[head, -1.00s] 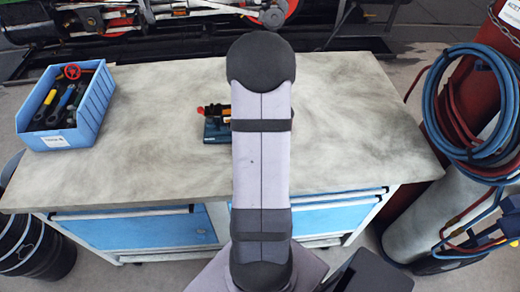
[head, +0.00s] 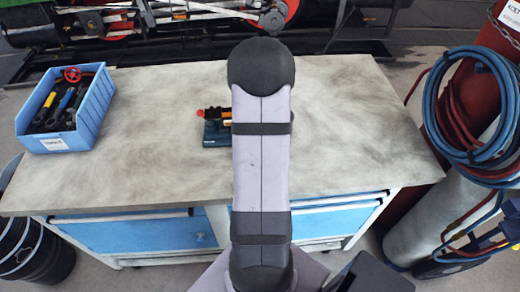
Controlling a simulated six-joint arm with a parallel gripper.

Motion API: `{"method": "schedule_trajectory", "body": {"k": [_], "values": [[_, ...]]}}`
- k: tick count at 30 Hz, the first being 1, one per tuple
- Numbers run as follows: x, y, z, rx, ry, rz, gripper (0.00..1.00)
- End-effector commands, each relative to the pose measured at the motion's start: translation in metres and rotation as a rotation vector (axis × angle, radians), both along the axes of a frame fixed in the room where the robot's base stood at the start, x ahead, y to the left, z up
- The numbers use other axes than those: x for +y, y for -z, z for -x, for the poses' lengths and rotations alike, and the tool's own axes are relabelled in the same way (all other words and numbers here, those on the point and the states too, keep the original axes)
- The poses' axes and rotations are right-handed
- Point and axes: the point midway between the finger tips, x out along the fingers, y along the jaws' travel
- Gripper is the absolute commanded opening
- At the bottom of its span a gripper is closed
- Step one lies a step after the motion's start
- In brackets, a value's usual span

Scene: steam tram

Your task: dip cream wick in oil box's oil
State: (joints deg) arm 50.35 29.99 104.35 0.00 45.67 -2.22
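A small dark blue object (head: 215,133), perhaps the oil box, sits on the workbench (head: 340,120), partly hidden behind my arm. A black part with a red end (head: 203,113) shows at its top left, and a bit of yellow-orange shows beside my arm. I cannot make out the cream wick or any oil. My arm stands upright across the middle of the view and covers the area behind it. My gripper is hidden.
A light blue bin (head: 60,142) with several tools and a red handwheel stands at the bench's left. Red and blue hoses (head: 480,110) hang by cylinders at the right, off the bench. The bench top right of my arm is clear.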

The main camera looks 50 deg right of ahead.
Motion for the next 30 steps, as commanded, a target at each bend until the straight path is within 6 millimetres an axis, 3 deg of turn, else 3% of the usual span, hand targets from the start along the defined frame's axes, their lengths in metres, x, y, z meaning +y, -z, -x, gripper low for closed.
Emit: {"method": "schedule_trajectory", "body": {"k": [21,22,24,30], "values": [[-0.0001,0.0004,-0.0001,0.0,0.0,0.0,0.21],[-0.0001,0.0004,-0.0001,0.0,0.0,0.0,0.19],[-0.0001,0.0004,-0.0001,0.0,0.0,0.0,0.02],[-0.0001,0.0001,-0.0001,0.0,0.0,0.0,0.0]]}}
